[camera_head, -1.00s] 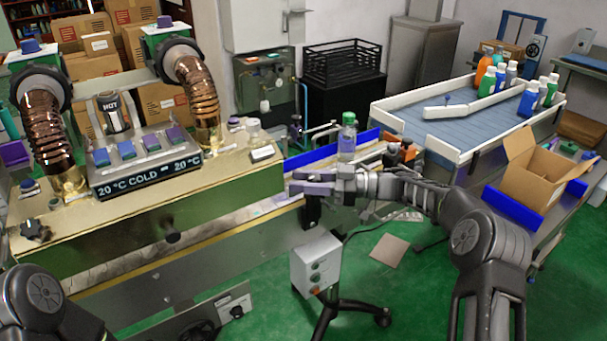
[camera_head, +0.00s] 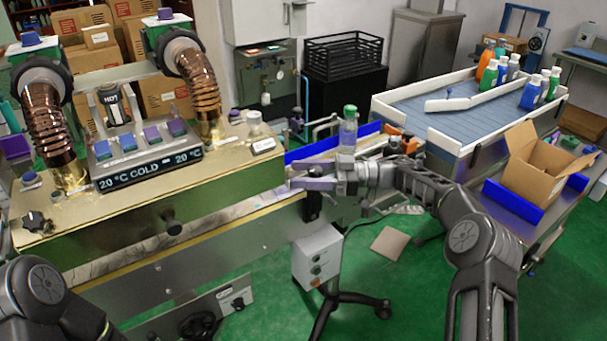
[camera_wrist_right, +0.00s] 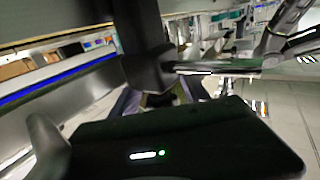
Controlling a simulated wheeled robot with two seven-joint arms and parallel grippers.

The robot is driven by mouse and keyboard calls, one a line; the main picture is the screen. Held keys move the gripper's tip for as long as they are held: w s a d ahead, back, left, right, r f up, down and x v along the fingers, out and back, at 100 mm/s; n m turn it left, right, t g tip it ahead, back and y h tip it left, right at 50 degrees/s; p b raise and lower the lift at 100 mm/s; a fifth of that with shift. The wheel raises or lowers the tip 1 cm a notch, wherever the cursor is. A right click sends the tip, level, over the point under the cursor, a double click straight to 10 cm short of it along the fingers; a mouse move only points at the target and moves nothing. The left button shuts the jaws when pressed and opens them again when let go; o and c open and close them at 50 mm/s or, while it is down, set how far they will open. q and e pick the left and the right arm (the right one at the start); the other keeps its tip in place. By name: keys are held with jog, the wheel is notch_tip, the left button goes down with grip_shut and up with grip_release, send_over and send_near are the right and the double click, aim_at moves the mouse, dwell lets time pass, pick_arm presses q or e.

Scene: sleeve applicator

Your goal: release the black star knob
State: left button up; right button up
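My right gripper (camera_head: 305,178) is at the right end of the brass-topped machine, its two purplish fingers a small gap apart. A black knob-like part (camera_head: 313,207) shows just below the fingers. In the right wrist view a black post with a wider end (camera_wrist_right: 148,65) stands in front of the fingers (camera_wrist_right: 160,100) and hides their tips. I cannot tell whether the fingers touch it. A black star-shaped knob (camera_head: 36,221) lies on the machine top at the far left, well away from my right gripper. My left arm shows at the bottom left, but its gripper is out of view.
A clear bottle with a green cap (camera_head: 348,130) stands just behind my right gripper, beside a blue rail (camera_head: 305,153). A grey control box (camera_head: 318,256) on a stand is below. An open carton (camera_head: 541,165) is at the right.

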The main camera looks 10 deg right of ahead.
jog(key=shift+d, duration=0.1)
jog(key=v, duration=0.5)
jog(key=shift+f, duration=0.1)
jog(key=shift+v, duration=1.3)
